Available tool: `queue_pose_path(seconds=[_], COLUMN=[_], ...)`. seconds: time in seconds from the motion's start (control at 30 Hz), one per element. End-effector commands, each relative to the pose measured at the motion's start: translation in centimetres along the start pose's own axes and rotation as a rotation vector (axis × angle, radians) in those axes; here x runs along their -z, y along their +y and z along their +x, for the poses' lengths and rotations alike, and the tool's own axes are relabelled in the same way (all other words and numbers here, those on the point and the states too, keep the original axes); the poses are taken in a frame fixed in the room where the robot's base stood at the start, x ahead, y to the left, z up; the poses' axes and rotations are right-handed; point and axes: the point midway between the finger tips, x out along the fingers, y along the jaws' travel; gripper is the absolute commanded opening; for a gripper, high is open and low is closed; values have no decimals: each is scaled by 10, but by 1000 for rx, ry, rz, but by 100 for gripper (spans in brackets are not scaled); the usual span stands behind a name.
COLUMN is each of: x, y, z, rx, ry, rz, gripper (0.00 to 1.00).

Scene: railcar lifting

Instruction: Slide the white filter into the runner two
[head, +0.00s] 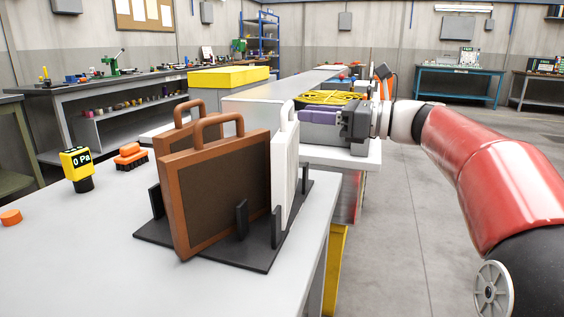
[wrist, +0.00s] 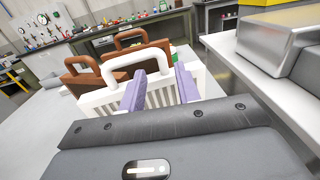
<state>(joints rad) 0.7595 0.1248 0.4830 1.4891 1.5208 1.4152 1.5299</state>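The white filter (head: 285,170), with a white loop handle, stands upright in the black rack (head: 225,252) on the near table, right of two brown-framed filters. In the wrist view the white filter (wrist: 98,99) shows its slatted face and handle beyond my fingers. My gripper (head: 304,116) is just right of the white filter near handle height, its purple fingers pointing at it. In the wrist view my gripper (wrist: 160,70) has its fingers apart with nothing clearly held between them. Whether a finger touches the filter cannot be told. I cannot make out a runner marked two.
A brown filter (head: 222,190) leans close beside the white one. A yellow gauge (head: 76,165), an orange brush (head: 131,156) and an orange cap (head: 11,217) are on the table's left. A grey metal housing (head: 262,98) stands behind. The floor on the right is clear.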

Motion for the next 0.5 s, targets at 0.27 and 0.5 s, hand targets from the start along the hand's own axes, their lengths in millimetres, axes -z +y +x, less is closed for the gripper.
queue_pose_path(seconds=[0.27, 0.5], x=[4, 4], y=[-3, -3], z=[40, 54], rx=[-2, 1], ry=[1, 3], rz=[0, -2], gripper=[33, 33])
